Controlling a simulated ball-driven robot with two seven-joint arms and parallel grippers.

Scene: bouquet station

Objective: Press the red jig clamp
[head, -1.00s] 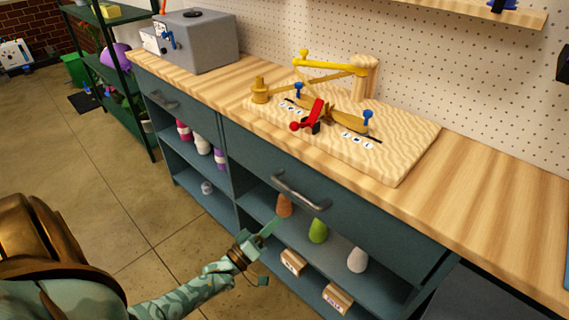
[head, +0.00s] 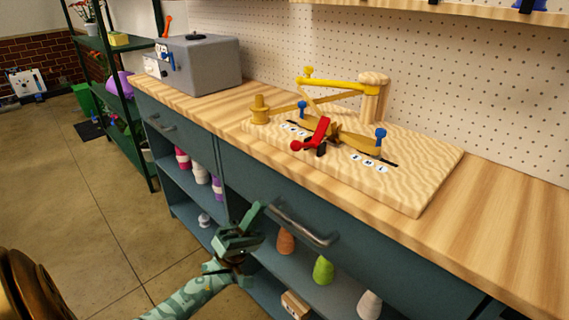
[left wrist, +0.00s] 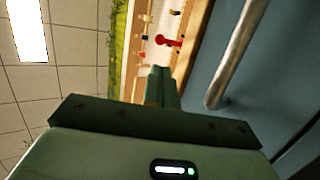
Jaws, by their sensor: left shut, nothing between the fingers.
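The red jig clamp (head: 314,135) stands raised at a slant on the front of the wooden jig board (head: 420,185), its round red knob toward the front left. It also shows in the left wrist view as a small red shape (left wrist: 168,41). My left gripper (head: 257,212) is shut and empty, in front of the cabinet beside the drawer handle, below the counter top. It is apart from the clamp. In the left wrist view the closed fingers (left wrist: 159,75) point toward the counter. My right gripper is not in view.
The drawer handle (head: 300,228) sticks out close to my left gripper. The counter edge lies between the gripper and the board. A yellow arm (head: 340,84) on a wooden post stands behind the clamp. A grey box (head: 205,65) is at the counter's left; its right end is clear.

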